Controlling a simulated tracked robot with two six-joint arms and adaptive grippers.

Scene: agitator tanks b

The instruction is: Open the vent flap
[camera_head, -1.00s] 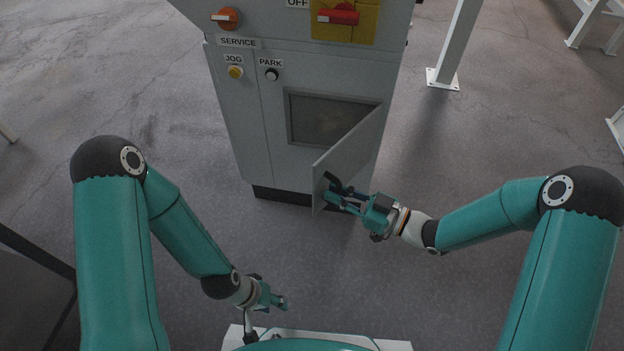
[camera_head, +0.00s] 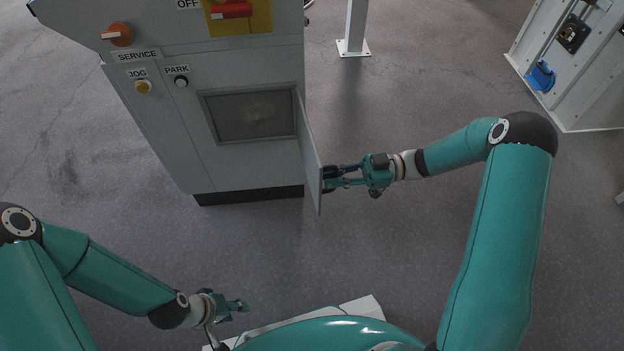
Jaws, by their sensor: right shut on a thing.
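The vent flap (camera_head: 310,158) is a grey panel hinged at the right side of a dark rectangular opening (camera_head: 252,113) in the grey cabinet. It stands swung out from the cabinet front, seen nearly edge-on. My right gripper (camera_head: 330,178) is shut at the outer right side of the flap, near its free edge; the part it grips is mostly hidden by the fingers. My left gripper (camera_head: 240,306) is low at the front, away from the cabinet and empty. Its fingers are too small to tell whether they are apart.
The cabinet (camera_head: 160,120) carries an orange knob (camera_head: 118,34), a red switch (camera_head: 231,10), a yellow JOG button (camera_head: 143,87) and a dark PARK button (camera_head: 181,81). A white post (camera_head: 355,28) and another cabinet (camera_head: 580,70) stand at the right. The floor between is clear.

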